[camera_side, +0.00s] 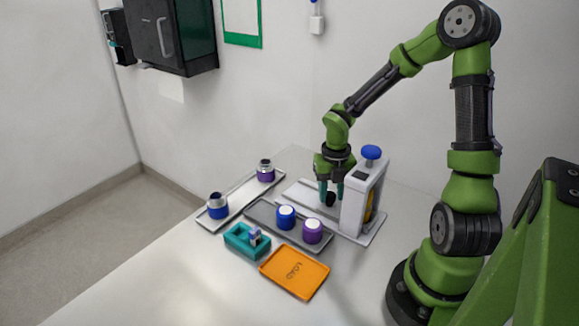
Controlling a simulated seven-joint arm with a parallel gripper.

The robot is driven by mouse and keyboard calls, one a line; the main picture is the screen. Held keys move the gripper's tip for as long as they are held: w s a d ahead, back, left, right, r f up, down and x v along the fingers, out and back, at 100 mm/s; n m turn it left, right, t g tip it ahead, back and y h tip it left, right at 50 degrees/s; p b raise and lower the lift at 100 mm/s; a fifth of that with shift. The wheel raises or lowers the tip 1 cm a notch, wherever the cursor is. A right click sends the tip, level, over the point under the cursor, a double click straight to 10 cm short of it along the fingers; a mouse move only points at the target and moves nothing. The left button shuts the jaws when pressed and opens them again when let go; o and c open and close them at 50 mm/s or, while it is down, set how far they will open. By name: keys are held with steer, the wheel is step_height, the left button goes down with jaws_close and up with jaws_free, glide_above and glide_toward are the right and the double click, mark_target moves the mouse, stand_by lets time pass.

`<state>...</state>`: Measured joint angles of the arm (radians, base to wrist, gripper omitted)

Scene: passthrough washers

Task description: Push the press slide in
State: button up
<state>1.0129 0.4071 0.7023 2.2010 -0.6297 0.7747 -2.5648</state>
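The press (358,200) is a light grey housing with a blue knob on top, standing on a flat base plate at the right of the table. A pale slide (300,192) lies on the plate to the left of the housing, with a black knob (330,199) near the housing. My gripper (331,192) points down just left of the housing. The slide's inner end is hidden by the gripper and housing.
A grey tray (262,214) holds a blue-bodied and a purple-bodied jar with white tops. A pale tray (240,197) behind it carries two metal-topped parts, one blue, one purple. A teal block (236,240) and an orange LOAD tray (282,276) sit in front. The near table is clear.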

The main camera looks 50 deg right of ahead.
steer(key=o, duration=0.4)
steer(key=shift+c, duration=0.2)
step_height(320, 180, up, 12)
stand_by(0.5)
steer(key=s+a+r+m+t, duration=0.2)
steer(key=a+m, duration=0.3)
steer(key=m, duration=0.5)
steer(key=s+a+r+m+t+y, duration=0.1)
steer(key=a+r+m, duration=0.3)
steer(key=m, duration=0.6)
steer(key=s+a+r+m+t+y, duration=0.1)
steer(key=s+a+r+m+t, duration=0.2)
steer(key=a+m, duration=0.3)
steer(key=m+t, duration=0.1)
steer(key=m, duration=0.4)
steer(key=shift+s+a, duration=0.3)
steer(key=shift+a, duration=0.1)
